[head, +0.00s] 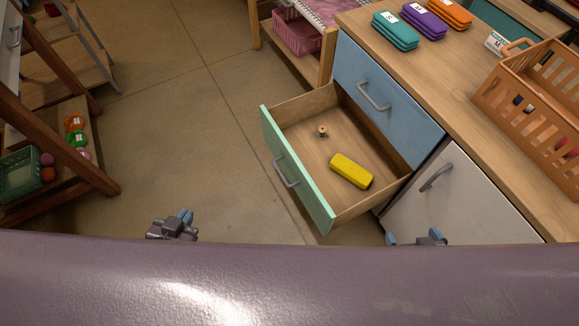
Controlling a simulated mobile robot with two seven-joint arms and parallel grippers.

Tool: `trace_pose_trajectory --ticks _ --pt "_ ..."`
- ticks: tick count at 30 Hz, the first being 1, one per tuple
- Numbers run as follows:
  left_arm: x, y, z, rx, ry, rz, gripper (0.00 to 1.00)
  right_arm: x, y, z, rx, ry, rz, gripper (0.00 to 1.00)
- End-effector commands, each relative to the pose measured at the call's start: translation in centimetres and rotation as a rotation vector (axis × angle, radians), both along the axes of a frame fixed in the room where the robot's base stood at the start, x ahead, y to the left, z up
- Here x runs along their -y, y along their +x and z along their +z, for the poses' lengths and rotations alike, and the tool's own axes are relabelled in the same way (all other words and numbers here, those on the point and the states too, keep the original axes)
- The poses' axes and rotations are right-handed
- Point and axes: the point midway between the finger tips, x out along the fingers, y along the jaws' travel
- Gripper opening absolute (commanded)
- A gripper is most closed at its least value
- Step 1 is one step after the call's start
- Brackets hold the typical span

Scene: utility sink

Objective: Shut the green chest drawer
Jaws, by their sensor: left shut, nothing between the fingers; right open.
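The green chest drawer (295,177) stands pulled out from the wooden-topped chest, with its green front and grey handle facing the lower left. A yellow case (351,171) and a small brown spool-like item (323,131) lie inside it. My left gripper (184,219) is shut and empty, low in the view, left of and apart from the drawer front. My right gripper (415,238) is open, below and right of the drawer, near the white cabinet door. The lower parts of both grippers are hidden by my own purple body.
A blue drawer (382,100) above is shut, and a white door (455,200) is at the right. On the worktop are an orange basket (530,95) and teal, purple and orange cases. A wooden shelf (75,160) stands at the left. The floor (190,110) between is clear.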

Motion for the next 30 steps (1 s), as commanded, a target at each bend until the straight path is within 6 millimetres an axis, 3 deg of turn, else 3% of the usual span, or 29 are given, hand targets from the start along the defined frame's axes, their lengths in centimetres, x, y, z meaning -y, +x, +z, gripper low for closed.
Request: trace_pose_trajectory --ticks 6,15,22,30 --pt "6.4 5.6 -1.4 0.128 0.129 -0.329 0.00 -0.3 0.2 -1.8 -0.011 0.004 0.002 0.98" --pt "13.0 10.0 -3.5 0.321 0.360 -0.743 0.00 -0.2 -0.2 -4.1 -0.045 -0.003 0.006 0.98" --pt "15.4 12.3 -6.2 0.465 0.566 -1.024 0.00 0.2 -0.1 -5.5 -0.059 -0.018 0.023 0.98" --pt "14.9 15.3 -10.2 0.619 0.833 -1.314 0.00 0.0 -0.8 -7.6 -0.096 -0.018 0.029 0.98"
